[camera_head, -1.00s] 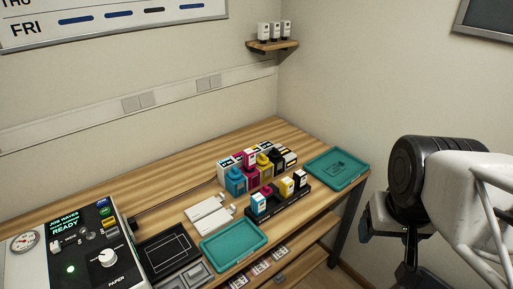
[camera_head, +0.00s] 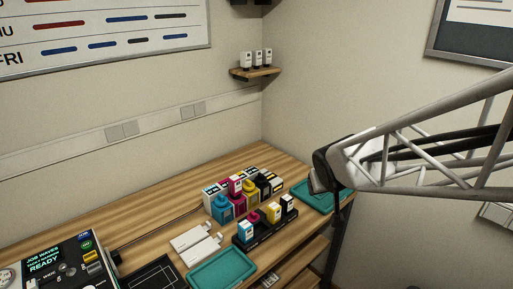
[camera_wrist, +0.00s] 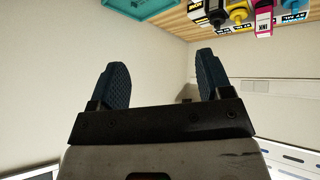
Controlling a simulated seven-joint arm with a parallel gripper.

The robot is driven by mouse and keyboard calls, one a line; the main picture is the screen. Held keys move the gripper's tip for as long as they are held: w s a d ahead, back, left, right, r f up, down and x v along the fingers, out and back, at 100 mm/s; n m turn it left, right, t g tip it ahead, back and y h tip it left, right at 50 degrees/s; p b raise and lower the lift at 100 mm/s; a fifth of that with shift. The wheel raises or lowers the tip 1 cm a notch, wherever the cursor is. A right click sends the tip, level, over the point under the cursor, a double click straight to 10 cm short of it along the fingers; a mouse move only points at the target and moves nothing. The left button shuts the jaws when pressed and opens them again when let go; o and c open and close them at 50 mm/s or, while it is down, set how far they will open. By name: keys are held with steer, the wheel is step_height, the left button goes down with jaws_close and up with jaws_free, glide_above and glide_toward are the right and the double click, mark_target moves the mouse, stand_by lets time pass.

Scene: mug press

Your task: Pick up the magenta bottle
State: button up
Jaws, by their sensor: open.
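The black rack (camera_head: 265,234) in front holds cyan, yellow and black bottles. A magenta cap (camera_head: 254,217) shows there. Cyan, yellow and black tanks flank the magenta bottle. A front teal tray (camera_head: 222,268), back teal tray (camera_head: 312,196) and white cartridges (camera_head: 192,238) lie nearby.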

steer(key=w+a+f+n+t+y, duration=0.25)
steer(key=w+a+f, duration=0.35)
steer(key=w+a, duration=0.5)
steer(key=n+g+y, duration=0.2)
steer(key=n+y, duration=0.2)
steer(key=y, duration=0.3)
glide_toward(238, 185)
steer(key=shift+h, duration=0.25)
steer(key=shift+x, duration=2.3)
steer(key=shift+w, duration=0.1)
steer(key=shift+x, duration=1.2)
steer(key=shift+x, duration=2.6)
steer(key=shift+a+r, duration=0.1)
steer(key=shift+c, duration=0.4)
